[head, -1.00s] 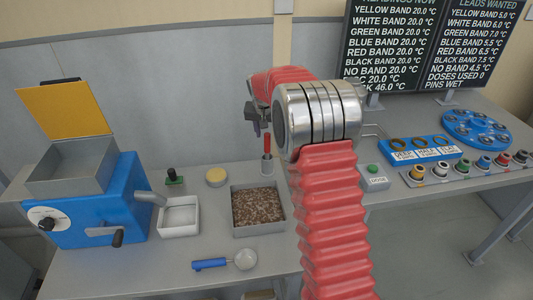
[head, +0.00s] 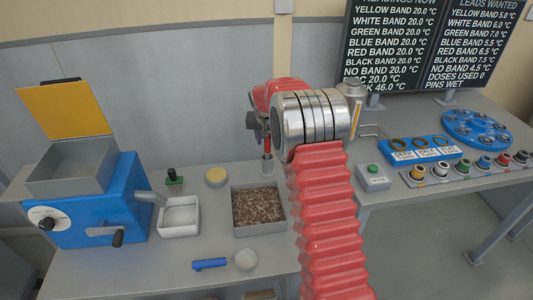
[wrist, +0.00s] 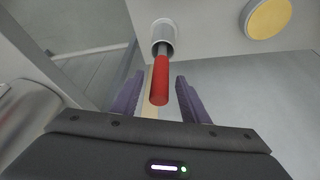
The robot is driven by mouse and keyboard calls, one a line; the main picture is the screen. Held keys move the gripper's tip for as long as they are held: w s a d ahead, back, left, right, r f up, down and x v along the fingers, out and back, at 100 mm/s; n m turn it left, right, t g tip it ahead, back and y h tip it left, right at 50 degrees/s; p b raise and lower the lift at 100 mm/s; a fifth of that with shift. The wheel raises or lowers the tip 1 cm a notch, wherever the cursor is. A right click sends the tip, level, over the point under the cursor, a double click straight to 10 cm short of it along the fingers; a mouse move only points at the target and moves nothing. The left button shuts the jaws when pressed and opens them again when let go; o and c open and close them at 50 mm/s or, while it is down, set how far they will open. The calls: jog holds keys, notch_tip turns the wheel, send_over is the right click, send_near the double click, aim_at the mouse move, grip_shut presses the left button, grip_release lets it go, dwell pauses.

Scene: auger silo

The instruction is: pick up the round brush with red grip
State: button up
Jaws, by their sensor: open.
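The round brush with red grip (wrist: 159,82) stands in a small grey cup (wrist: 164,36) in the wrist view, its red grip pointing toward my gripper. In the head view the cup (head: 267,166) stands behind the tray of brown grain, with the brush (head: 267,141) partly hidden by my gripper. My gripper (wrist: 159,90) is open, with a purple-grey finger on either side of the red grip. Whether either finger touches the grip I cannot tell. The brush head is hidden in the cup.
A tray of brown grain (head: 258,208) is in front of the cup. The blue machine (head: 95,205) is farther left. A blue-handled scoop (head: 225,263) lies in front.

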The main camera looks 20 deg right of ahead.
jog(key=shift+c, duration=0.6)
grip_shut()
jog(key=shift+r, duration=0.1)
notch_tip(320, 180, up, 10)
jog(key=shift+f, duration=0.1)
dwell(0.5)
dwell(0.3)
